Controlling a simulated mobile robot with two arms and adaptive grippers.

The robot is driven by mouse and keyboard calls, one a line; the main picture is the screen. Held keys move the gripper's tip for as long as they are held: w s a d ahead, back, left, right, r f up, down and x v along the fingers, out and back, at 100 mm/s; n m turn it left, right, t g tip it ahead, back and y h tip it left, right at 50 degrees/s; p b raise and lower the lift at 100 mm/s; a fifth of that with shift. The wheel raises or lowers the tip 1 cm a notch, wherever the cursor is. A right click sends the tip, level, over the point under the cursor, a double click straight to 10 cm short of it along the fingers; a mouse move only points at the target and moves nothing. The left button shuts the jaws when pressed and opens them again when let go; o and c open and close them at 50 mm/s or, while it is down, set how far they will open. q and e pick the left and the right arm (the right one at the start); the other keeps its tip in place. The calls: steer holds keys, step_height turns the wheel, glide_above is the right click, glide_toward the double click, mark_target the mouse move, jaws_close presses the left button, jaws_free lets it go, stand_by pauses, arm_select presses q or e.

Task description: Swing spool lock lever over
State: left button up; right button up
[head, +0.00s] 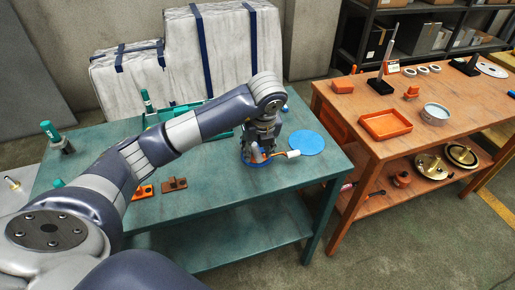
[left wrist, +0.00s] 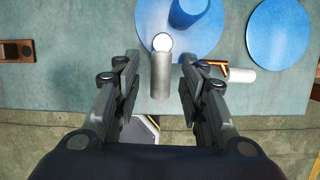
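My left gripper (head: 260,145) is over the teal table, pointing down at a blue reel stand. In the left wrist view its two fingers (left wrist: 161,78) are apart. A grey cylinder (left wrist: 162,80) with a pale round end stands between them, with a gap on each side. I cannot tell whether this cylinder is the lock lever. Behind it is the blue round base (left wrist: 150,32) with a blue upright cylinder (left wrist: 188,10). An orange arm with a white handle (head: 293,154) sticks out to the right; the handle also shows in the left wrist view (left wrist: 242,75). My right gripper is not in view.
A flat blue disc (head: 307,143) lies right of the stand. Brown and orange blocks (head: 173,184) lie near the table's front edge. A wooden table (head: 352,98) with an orange tray (head: 385,124) stands at right. Grey padded panels (head: 222,45) stand behind.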

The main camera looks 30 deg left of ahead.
arm_select(q)
step_height(320, 180, up, 5)
steer(key=p, duration=0.3)
steer(key=shift+r, duration=0.15)
steer(key=v, duration=1.2)
steer(key=shift+d, duration=0.1)
